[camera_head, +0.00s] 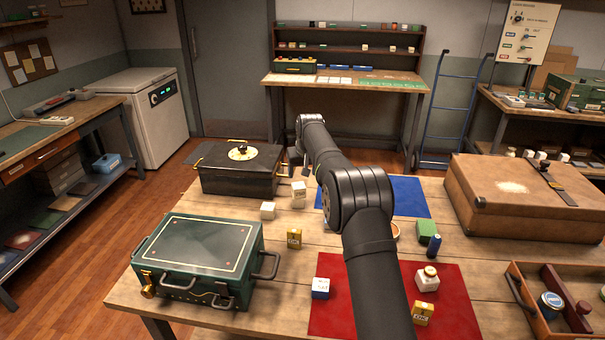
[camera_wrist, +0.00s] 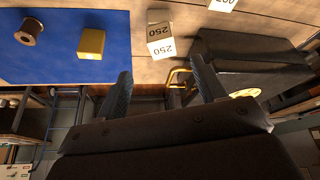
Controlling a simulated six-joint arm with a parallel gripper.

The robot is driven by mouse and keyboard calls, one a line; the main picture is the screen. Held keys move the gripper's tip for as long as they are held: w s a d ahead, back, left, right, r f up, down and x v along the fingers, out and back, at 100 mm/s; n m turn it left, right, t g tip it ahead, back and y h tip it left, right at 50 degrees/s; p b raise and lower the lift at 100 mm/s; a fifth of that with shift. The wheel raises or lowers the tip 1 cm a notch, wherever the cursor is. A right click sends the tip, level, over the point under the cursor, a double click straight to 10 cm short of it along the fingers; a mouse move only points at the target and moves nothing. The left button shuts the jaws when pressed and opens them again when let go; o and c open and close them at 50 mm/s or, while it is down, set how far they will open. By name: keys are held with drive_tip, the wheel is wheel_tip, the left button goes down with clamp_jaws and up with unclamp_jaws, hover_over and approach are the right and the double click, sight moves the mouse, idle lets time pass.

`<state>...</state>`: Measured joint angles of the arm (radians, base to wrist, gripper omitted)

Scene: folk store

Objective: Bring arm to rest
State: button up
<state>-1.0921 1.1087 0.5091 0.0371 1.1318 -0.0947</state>
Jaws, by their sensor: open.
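My arm reaches from the front of the wooden table (camera_head: 280,240) toward its far side. My gripper (camera_wrist: 163,82) is open and empty in the wrist view, its two dark fingers apart. A white block marked 250 (camera_wrist: 160,47) shows just beyond the fingertips, apart from them. The black case (camera_wrist: 245,65) with a brass handle is beside the right finger; in the head view the case (camera_head: 238,178) stands left of my arm's end. My forearm hides part of the blue mat (camera_head: 405,195); a yellow block (camera_wrist: 92,43) and a spool (camera_wrist: 30,30) lie on that mat.
A green case (camera_head: 200,247) stands at the table's front left, a brown case (camera_head: 525,200) at the right. A red mat (camera_head: 455,300) holds small items under my arm. A wooden tray (camera_head: 520,290) sits front right. A blue hand truck (camera_head: 455,110) stands behind.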

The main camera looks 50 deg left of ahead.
sight(300, 188)
drive_tip(key=shift+f, duration=0.15)
drive_tip(key=x, duration=1.2)
idle(0.4)
